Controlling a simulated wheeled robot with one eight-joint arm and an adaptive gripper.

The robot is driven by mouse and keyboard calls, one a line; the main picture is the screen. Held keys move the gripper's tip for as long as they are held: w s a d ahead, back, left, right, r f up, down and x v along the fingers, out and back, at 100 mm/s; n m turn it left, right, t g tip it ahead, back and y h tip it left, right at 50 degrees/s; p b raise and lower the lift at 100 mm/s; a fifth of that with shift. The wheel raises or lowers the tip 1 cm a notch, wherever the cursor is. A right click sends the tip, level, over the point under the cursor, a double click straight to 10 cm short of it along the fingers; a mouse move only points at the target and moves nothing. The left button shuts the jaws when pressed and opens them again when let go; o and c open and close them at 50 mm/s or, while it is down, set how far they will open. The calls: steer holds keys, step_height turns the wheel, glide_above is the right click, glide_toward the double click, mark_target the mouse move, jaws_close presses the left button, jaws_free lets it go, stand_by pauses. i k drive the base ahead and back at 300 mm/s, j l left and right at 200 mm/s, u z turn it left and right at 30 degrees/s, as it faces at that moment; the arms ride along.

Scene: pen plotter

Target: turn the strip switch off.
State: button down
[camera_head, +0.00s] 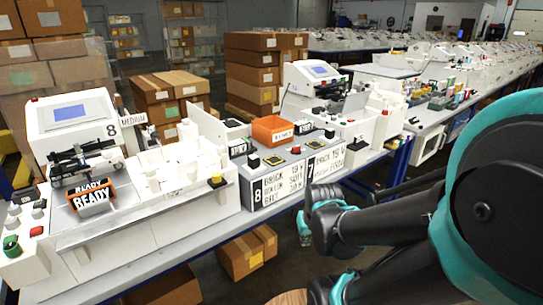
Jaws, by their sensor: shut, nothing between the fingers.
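No part is clearly marked as the strip switch, and I cannot tell which control it is. My dark arm with teal joints fills the right side. Its folded links are in front of the bench, right of the box. I do not make out the gripper fingers.
A white machine with a screen (68,113) and an orange READY sign (91,197) stand at left. An orange bin (272,131) sits behind the control box. Cardboard boxes (248,252) are under the bench.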

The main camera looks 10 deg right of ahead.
mark_target(296, 150)
steer(key=l+u, duration=0.5)
steer(key=l, duration=0.85)
steer(key=i, duration=0.6)
